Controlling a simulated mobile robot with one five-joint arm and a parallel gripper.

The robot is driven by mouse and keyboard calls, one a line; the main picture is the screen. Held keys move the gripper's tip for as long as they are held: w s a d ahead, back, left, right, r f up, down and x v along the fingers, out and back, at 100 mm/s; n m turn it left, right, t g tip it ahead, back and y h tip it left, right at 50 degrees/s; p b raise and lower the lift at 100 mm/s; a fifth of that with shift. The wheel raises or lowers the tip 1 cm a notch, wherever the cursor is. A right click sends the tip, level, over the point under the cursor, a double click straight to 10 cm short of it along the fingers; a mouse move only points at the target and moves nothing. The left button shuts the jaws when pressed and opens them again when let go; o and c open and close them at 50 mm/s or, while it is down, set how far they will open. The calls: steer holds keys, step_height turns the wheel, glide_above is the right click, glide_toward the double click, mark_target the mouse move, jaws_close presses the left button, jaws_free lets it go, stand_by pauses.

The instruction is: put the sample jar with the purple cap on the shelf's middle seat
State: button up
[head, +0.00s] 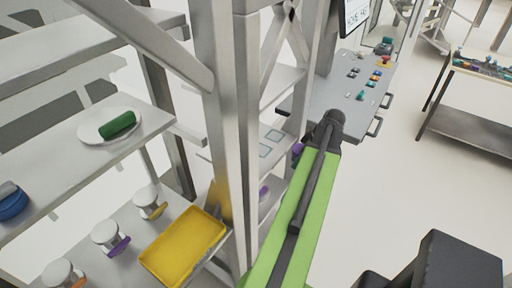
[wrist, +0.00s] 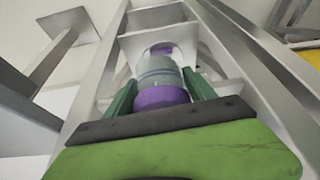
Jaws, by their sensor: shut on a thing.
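In the wrist view my gripper (wrist: 159,82) is shut on the sample jar, its green fingers on either side. The jar (wrist: 157,68) has a grey, glassy body and a purple cap (wrist: 160,97), the cap nearer the camera. The grey metal shelf (head: 237,130) stands left of my arm, with pale square seats (head: 272,137) on one board. In the wrist view its frame (wrist: 101,75) surrounds the jar.
Another purple thing (wrist: 162,49) shows beyond the jar.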

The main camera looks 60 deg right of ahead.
glide_toward(261, 150)
steer(key=w+f, duration=0.4)
steer(key=shift+a+f, duration=0.1)
steer(key=shift+f, duration=0.25)
steer(key=shift+s+f+b, duration=0.1)
steer(key=shift+f+b, duration=0.3)
steer(key=shift+b, duration=0.05)
steer(key=shift+s+r, duration=0.15)
steer(key=shift+r, duration=0.05)
steer(key=shift+f, duration=0.15)
steer(key=o, duration=1.7)
steer(key=shift+o, duration=0.2)
